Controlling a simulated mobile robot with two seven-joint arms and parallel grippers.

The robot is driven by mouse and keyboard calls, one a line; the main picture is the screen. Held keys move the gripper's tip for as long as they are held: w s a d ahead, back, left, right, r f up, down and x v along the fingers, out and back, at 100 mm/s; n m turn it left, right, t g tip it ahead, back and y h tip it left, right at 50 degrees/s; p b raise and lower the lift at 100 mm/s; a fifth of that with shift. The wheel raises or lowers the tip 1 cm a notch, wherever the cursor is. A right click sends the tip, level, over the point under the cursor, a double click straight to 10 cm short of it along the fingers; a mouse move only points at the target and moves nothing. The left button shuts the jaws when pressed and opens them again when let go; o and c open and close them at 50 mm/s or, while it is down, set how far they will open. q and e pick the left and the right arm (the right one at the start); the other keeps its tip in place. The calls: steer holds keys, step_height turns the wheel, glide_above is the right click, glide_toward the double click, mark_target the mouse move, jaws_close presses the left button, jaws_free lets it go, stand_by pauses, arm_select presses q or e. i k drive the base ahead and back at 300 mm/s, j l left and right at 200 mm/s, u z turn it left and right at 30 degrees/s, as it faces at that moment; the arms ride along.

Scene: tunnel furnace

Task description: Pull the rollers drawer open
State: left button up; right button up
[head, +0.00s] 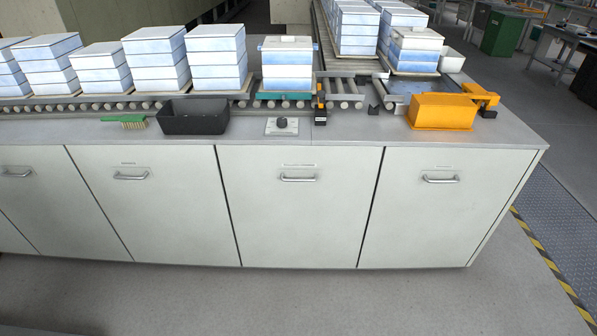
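A long pale grey cabinet front shows several closed panels with bar handles. Small labels sit above the handles and are too small to read, so I cannot tell which is the rollers drawer. The far left panel has a handle (17,174). The left-middle panel (165,215) has a handle (131,177). The right-middle panel (300,220) has a handle (298,179). The right panel (415,225) has a handle (440,180). All fronts look flush and shut. Neither of my grippers is in view.
On the counter (350,132) stand a black bin (194,116), a green brush (124,122), a knob box (282,126) and an orange box (442,111). Behind runs a roller conveyor (345,100) with stacked white-blue boxes (217,58). The floor (300,300) in front is clear.

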mark_target(290, 206)
steer(key=i, duration=1.3)
